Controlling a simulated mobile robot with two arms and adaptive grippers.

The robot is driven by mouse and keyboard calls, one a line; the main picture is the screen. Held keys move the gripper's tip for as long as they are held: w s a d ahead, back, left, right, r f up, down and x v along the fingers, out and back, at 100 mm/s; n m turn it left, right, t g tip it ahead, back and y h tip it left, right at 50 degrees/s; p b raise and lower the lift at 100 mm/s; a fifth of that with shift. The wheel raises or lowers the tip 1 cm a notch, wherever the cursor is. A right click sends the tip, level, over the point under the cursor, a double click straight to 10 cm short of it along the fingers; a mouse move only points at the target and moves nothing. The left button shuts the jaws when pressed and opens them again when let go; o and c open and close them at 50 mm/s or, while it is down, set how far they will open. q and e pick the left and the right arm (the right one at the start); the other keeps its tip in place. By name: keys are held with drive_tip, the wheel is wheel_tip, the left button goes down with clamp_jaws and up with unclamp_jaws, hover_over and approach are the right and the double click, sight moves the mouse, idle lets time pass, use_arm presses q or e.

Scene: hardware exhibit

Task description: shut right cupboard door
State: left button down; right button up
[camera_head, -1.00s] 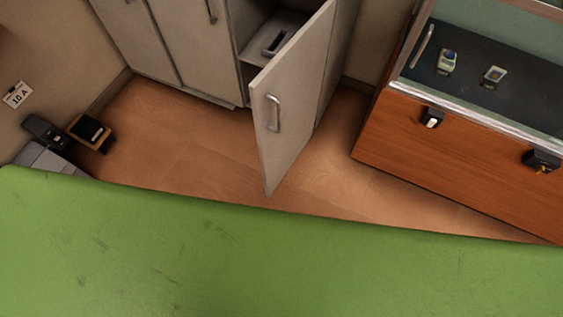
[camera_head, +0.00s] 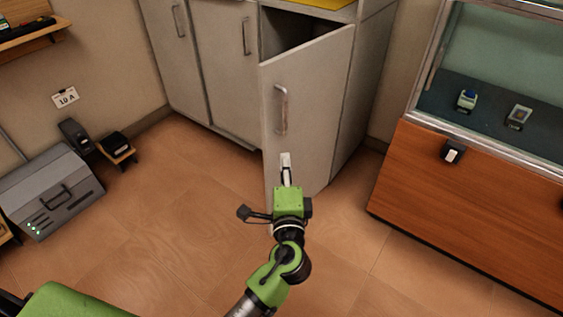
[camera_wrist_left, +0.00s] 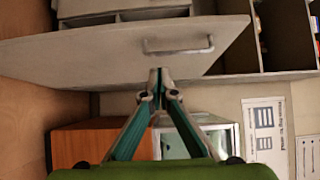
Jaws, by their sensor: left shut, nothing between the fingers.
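The right cupboard door (camera_head: 318,110) is a grey panel with a metal bar handle (camera_head: 281,110). It stands partly open, hinged on its right side, and a dark gap shows behind its top edge. My left gripper (camera_head: 286,160) is shut and empty in front of the door's outer face, below the handle. In the left wrist view the closed fingertips (camera_wrist_left: 158,75) overlap the door (camera_wrist_left: 110,52) near the handle (camera_wrist_left: 178,50). I cannot tell whether they touch it. My right gripper is not in view.
Two closed cupboard doors (camera_head: 222,75) stand left of the open one. A wooden display case (camera_head: 480,205) with a glass top stands at the right. A grey box (camera_head: 60,190) sits on the floor at the left. Floor (camera_head: 170,225) between them is clear.

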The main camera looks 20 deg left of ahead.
use_arm(q)
approach(273, 124)
drive_tip(key=w+d, duration=0.2)
drive_tip(key=w, duration=0.2)
drive_tip(key=shift+w+a, duration=0.25)
drive_tip(key=shift+a, duration=0.4)
drive_tip(key=shift+w+a, duration=0.25)
drive_tip(key=shift+a, duration=0.4)
drive_tip(key=shift+w+a, duration=0.25)
drive_tip(key=shift+a, duration=0.4)
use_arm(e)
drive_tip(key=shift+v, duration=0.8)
use_arm(q)
drive_tip(key=shift+r, duration=0.1)
